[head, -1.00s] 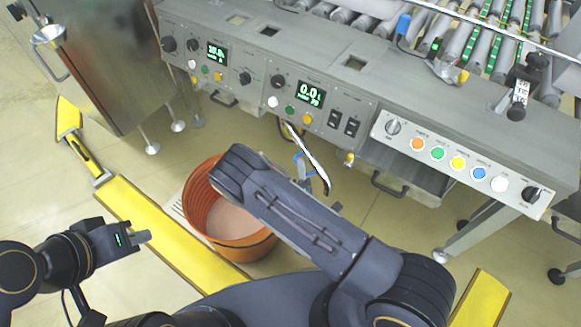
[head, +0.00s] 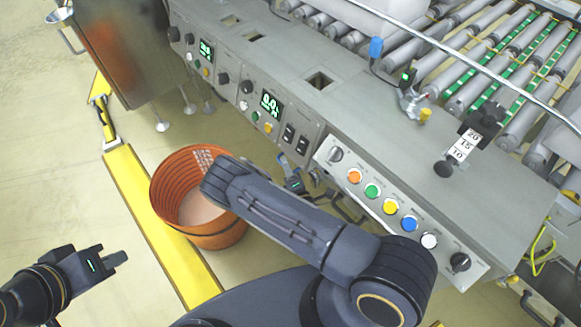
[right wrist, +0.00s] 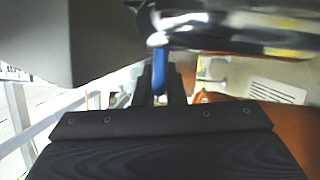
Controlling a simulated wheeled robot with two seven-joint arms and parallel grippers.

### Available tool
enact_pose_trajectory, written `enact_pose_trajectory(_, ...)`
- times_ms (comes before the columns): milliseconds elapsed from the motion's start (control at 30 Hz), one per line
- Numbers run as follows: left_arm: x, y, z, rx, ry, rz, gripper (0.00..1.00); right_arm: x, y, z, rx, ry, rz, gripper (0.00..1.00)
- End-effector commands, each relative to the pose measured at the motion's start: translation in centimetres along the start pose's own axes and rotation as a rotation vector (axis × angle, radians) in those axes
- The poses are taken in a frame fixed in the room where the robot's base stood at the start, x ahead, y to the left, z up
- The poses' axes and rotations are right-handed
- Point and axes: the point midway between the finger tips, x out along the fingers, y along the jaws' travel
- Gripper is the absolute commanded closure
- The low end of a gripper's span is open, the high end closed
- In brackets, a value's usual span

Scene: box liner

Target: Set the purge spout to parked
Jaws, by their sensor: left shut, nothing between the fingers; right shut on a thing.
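The purge spout is a shiny metal tube that crosses the top of the right wrist view (right wrist: 245,30), close to the camera and blurred. Its blue handle (right wrist: 157,62) stands between the fingers of my right gripper (right wrist: 158,85), which is shut on it. In the head view my right gripper (head: 290,178) is partly hidden behind my right forearm, below the panel's edge. The spout's outline is not clear there. My left gripper (head: 116,259) is shut and empty, low at the left, well away from the spout.
An orange ribbed bucket (head: 225,238) with pale contents stands on the floor below the machine. A yellow floor rail (head: 150,215) runs beside it. The control panel with coloured buttons (head: 390,207) overhangs close to my right arm. Floor at the left is clear.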

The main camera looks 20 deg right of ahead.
Motion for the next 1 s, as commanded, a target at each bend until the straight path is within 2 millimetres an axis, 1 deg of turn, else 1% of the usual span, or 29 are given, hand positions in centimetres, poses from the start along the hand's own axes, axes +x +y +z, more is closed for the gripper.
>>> enact_pose_trajectory(33, 0.0, 0.0, 0.0, 0.000, 0.000, 0.000, 1.00, 0.2, 0.2, 0.7, -0.009, -0.015, 0.007, 1.00)
enact_pose_trajectory(333, 0.0, 0.0, 0.0, 0.000, 0.000, 0.000, 1.00, 0.2, 0.2, 0.9, -0.010, -0.021, 0.004, 1.00)
enact_pose_trajectory(367, 0.0, 0.0, 0.0, 0.000, 0.000, 0.000, 1.00, 0.2, 0.2, 0.9, -0.010, -0.021, 0.004, 0.89)
enact_pose_trajectory(500, 0.0, 0.0, 0.0, 0.000, 0.000, 0.000, 1.00, 0.1, 0.1, 0.8, -0.010, -0.017, 0.002, 0.70)
enact_pose_trajectory(533, 0.0, 0.0, 0.0, 0.000, 0.000, 0.000, 1.00, 0.1, 0.1, 0.7, -0.010, -0.016, 0.001, 0.68)
enact_pose_trajectory(833, -0.1, 0.1, -0.1, 0.000, 0.000, 0.000, 1.00, -0.3, 0.1, 0.5, -0.009, -0.012, -0.002, 0.68)
enact_pose_trajectory(933, -0.4, 0.2, -0.2, 0.000, 0.000, 0.000, 1.00, -1.4, 0.1, 0.6, -0.009, -0.013, -0.004, 0.68)
enact_pose_trajectory(1000, -0.7, 0.3, -0.3, 0.000, 0.000, 0.000, 1.00, -2.6, 0.1, 0.6, -0.010, -0.014, -0.006, 0.68)
